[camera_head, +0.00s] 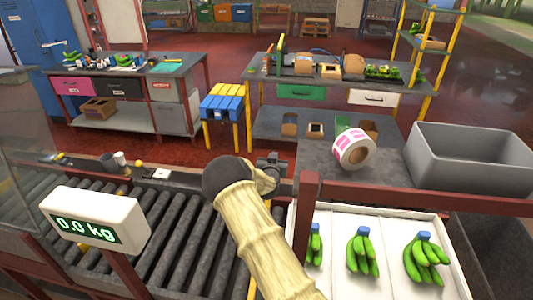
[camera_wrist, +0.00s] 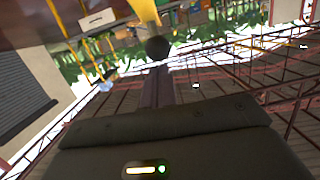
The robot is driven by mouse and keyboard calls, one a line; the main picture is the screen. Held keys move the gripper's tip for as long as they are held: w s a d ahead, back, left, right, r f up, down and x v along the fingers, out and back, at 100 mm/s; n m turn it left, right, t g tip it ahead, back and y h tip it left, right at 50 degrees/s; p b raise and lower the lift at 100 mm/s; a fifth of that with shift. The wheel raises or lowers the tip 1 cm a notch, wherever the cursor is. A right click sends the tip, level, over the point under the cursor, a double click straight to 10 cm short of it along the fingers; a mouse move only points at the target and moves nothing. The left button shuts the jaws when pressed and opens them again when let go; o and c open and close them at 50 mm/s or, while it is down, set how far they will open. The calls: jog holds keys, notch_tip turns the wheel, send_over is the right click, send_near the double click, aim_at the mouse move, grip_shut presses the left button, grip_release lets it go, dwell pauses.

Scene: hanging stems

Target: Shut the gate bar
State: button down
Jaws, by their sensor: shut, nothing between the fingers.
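A dark red bar (camera_head: 420,197) runs across the right of the head view, behind the white tray, from a dark red upright (camera_head: 303,215). It may be the gate bar; I cannot tell whether it is open or shut. My gripper (camera_head: 270,165) is beyond the dark wrist joint, above the far end of the rollers and left of the upright. It looks apart from the bar. In the wrist view my gripper (camera_wrist: 158,75) points away from the dark housing, shut and empty, with a dark round shape at its far end. The gate bar is not clearly visible there.
A roller conveyor (camera_head: 190,235) lies at left, with a scale display (camera_head: 95,218) reading 0.0 kg. The white tray (camera_head: 330,285) holds bunches of green bananas (camera_head: 362,252). A grey bin (camera_head: 470,160) and a label roll (camera_head: 354,149) stand behind the red bar.

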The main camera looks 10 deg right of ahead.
jog(key=shift+w+d+f+g+b, duration=0.15)
jog(key=shift+w+f+b, duration=0.1)
jog(key=shift+f, duration=0.35)
jog(key=shift+w+f+g+b, duration=0.15)
jog(key=shift+w+f, duration=0.05)
jog(key=shift+f, duration=0.35)
jog(key=shift+s+r, duration=0.1)
jog(key=shift+r, duration=0.45)
jog(key=shift+s+r+p, duration=0.2)
jog(key=shift+r+p, duration=0.4)
jog(key=shift+r, duration=0.55)
jog(key=r+b+v, duration=0.2)
jog(key=b+v, duration=0.2)
jog(key=v, duration=0.6)
jog(key=shift+r, duration=0.2)
